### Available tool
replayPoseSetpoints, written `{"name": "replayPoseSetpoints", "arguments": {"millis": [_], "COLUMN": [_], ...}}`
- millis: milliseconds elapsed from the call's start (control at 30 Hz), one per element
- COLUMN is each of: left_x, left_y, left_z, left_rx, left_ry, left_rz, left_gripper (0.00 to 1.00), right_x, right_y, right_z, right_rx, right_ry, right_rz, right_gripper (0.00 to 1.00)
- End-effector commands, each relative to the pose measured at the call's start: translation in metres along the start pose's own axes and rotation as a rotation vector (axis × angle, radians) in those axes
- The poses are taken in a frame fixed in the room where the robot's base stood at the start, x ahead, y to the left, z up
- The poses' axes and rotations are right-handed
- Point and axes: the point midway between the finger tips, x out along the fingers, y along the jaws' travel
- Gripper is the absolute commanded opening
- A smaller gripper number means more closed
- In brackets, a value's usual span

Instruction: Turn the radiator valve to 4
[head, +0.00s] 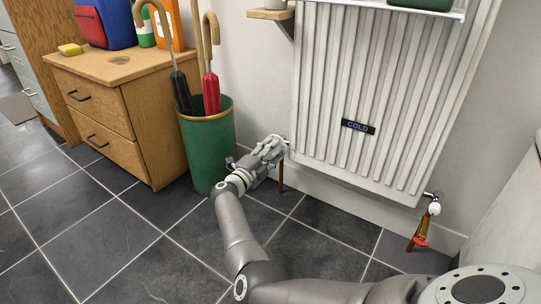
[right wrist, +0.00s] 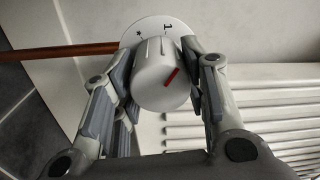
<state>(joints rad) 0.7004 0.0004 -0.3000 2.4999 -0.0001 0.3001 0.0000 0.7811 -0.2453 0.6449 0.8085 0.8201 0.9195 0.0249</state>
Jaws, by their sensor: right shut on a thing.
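The radiator valve knob (right wrist: 155,82) is white with a red pointer mark (right wrist: 172,77), seen close up in the right wrist view. Behind it a white dial collar (right wrist: 150,26) shows a star and a 1; other marks are hidden. The red mark lies to the right of the knob's face, and I cannot tell which number it points at. My right gripper (head: 272,150) is at the lower left corner of the radiator (head: 375,90), shut on the knob with a finger on either side. The knob is mostly hidden in the head view. My left gripper is not in view.
A green bin (head: 207,145) with umbrellas stands just left of my right gripper. A wooden drawer unit (head: 120,110) is further left. A copper pipe (head: 281,178) runs below the valve. The tiled floor is clear at left.

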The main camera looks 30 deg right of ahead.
Motion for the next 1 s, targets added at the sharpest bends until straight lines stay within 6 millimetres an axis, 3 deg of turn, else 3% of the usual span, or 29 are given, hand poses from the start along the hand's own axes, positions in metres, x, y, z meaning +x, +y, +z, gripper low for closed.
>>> {"name": "replayPoseSetpoints", "arguments": {"millis": [300,1000], "left_x": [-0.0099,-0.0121], "left_y": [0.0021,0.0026], "left_z": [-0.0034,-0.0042], "left_rx": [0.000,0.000], "left_ry": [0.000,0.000], "left_rz": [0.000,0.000], "left_gripper": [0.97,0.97], "right_x": [0.0002,0.0004], "right_y": [0.0036,0.0052], "right_z": [-0.0004,0.0011], "right_rx": [0.300,0.963], "right_ry": [0.012,0.034], "right_rz": [-0.001,-0.006], "right_gripper": [0.16,0.16]}}
